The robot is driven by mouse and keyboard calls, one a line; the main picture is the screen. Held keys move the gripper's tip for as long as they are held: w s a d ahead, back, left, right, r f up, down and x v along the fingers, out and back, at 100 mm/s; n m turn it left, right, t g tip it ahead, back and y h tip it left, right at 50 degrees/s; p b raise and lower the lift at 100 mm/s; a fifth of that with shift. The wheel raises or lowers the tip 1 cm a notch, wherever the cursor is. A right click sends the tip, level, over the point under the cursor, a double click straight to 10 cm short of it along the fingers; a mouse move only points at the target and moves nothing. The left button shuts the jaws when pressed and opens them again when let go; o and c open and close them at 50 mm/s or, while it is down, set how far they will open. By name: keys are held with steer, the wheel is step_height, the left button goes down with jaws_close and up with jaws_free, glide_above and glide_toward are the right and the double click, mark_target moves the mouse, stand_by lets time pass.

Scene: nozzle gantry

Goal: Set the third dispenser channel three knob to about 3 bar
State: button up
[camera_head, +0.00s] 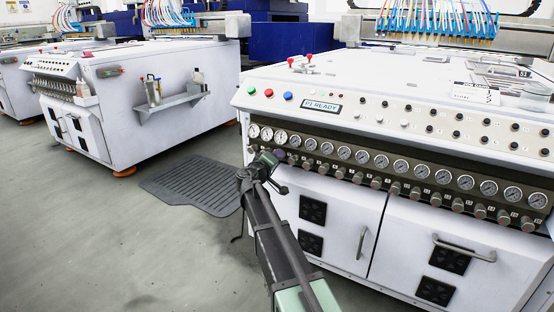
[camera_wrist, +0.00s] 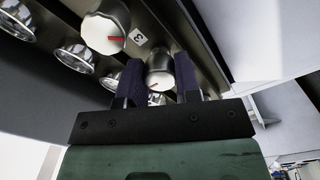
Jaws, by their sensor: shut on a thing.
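The dispenser's gauge and knob panel (camera_head: 400,180) runs along the front of the right machine in the head view. My gripper (camera_head: 272,157) is at the panel's left end and hides knobs there. In the wrist view, my gripper (camera_wrist: 158,60) has its dark purple fingers on both sides of a silver knob (camera_wrist: 160,72) and is shut on it. A small red mark shows low on that knob. A label "3" (camera_wrist: 138,38) lies between it and a larger-looking knob (camera_wrist: 105,30) with a red pointer. I cannot tell which knob the label belongs to. The gauge readings are too small to read.
A row of round gauges (camera_head: 343,152) sits above the knobs. Cabinet doors with a handle (camera_head: 464,249) are below. Coloured buttons (camera_head: 269,93) and a "P1 READY" sign (camera_head: 321,106) are above. A dark floor mat (camera_head: 190,184) lies left; grey floor is free there.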

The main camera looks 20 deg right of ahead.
steer(key=o, duration=0.6)
steer(key=shift+o, duration=0.2)
steer(key=v, duration=1.1)
